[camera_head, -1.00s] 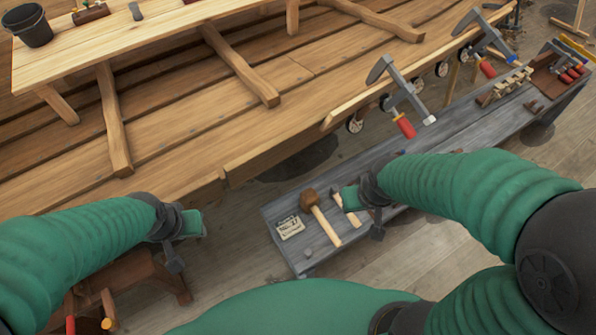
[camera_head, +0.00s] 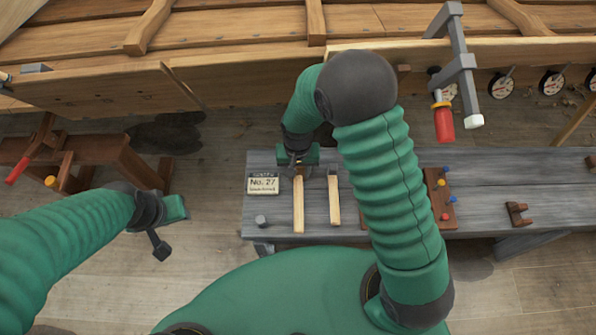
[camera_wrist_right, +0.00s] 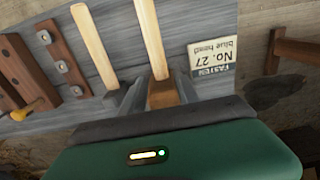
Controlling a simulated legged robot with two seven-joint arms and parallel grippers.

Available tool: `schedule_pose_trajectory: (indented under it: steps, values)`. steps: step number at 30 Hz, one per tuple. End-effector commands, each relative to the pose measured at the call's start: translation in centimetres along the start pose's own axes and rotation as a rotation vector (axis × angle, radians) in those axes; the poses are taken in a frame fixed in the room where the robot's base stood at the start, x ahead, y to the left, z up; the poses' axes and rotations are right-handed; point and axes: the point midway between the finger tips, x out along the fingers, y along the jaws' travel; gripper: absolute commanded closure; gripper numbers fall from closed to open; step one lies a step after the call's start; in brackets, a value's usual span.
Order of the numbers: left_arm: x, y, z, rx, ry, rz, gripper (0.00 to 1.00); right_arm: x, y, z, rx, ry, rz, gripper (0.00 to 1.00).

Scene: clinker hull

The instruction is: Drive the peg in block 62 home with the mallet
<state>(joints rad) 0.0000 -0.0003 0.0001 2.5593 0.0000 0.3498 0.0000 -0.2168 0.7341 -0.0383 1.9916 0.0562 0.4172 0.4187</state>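The mallet (camera_head: 298,205) lies on the grey bench, its pale handle towards me. My right gripper (camera_head: 297,163) is over its head, which it mostly hides in the head view. In the right wrist view the brown mallet head (camera_wrist_right: 163,96) sits between the gripper's fingers (camera_wrist_right: 158,98), which look apart with a gap at the left. A second hammer (camera_head: 334,200) lies just right of the mallet. My left gripper (camera_head: 176,208) is empty over the floor left of the bench; its fingers are unclear. I cannot make out a block marked 62.
A card (camera_head: 262,183) on the bench reads No. 27, blue head. A wooden rack (camera_head: 446,215) holds coloured-headed pegs on the bench (camera_head: 490,180). A clamp with a red handle (camera_head: 444,124) hangs on the hull plank beyond. A brown trestle (camera_head: 110,160) stands left.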

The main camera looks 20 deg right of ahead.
Motion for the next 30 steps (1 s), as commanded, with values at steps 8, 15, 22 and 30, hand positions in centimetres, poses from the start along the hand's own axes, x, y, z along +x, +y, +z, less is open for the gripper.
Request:
schedule_pose_trajectory:
  steps: [8, 15, 22, 30]
  values:
    - [4.8, 0.0, 1.2, 0.0, -0.001, 0.0, 0.64, 4.7, 0.2, 0.0, -0.001, 0.0, -0.003, 0.63]
    - [5.9, 0.0, 1.4, 0.0, -0.001, 0.0, 0.64, 6.9, 0.2, 0.0, -0.001, -0.001, -0.003, 0.63]
    - [5.9, 0.0, 1.4, 0.0, -0.001, 0.0, 0.64, 7.1, 0.2, 0.0, -0.002, 0.0, -0.003, 0.63]
    - [5.9, 0.0, 1.4, 0.0, -0.001, 0.0, 0.64, 7.1, 0.2, 0.0, -0.002, 0.0, -0.003, 0.86]
